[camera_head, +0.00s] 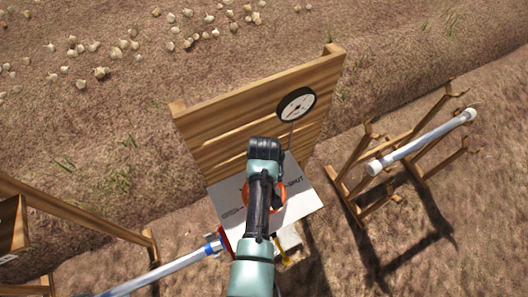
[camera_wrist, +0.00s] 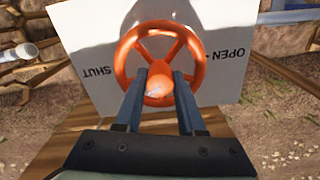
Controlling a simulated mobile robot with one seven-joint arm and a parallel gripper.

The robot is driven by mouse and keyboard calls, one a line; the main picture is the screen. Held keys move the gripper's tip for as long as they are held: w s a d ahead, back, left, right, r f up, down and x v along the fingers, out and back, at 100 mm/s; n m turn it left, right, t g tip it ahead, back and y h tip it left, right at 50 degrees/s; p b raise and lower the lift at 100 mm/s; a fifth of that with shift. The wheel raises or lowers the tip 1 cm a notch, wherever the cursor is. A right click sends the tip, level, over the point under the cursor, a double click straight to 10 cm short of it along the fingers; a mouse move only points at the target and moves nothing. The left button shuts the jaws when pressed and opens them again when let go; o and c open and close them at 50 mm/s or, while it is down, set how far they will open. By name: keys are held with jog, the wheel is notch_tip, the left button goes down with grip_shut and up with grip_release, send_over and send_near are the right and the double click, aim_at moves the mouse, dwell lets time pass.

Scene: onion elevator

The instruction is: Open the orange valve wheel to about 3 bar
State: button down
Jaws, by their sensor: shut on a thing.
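The orange valve wheel (camera_wrist: 191,48) is mounted in front of a white plate (camera_wrist: 240,25) in the wrist view. The plate is marked OPEN on the right and SHUT on the left there. My gripper (camera_wrist: 160,88) is shut on the wheel, its two dark fingers around the orange hub. In the head view my arm hides most of the wheel, and an orange rim (camera_head: 279,196) shows beside it. A round white gauge (camera_head: 296,104) with a black rim is on the wooden board above the plate. Its reading is too small to tell.
The wooden board (camera_head: 225,125) stands behind the plate. A grey pipe (camera_head: 425,142) rests on a wooden rack at right. A blue-and-white pipe (camera_head: 165,273) runs to the lower left, near wooden beams (camera_head: 75,217). Many onions (camera_head: 101,72) lie on the soil behind the board.

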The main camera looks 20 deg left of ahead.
jog(key=shift+w+r+n, duration=0.1)
jog(key=shift+n, duration=1.1)
jog(key=c, duration=0.5)
grip_release()
notch_tip(320, 180, up, 13)
jog(key=shift+b, duration=0.35)
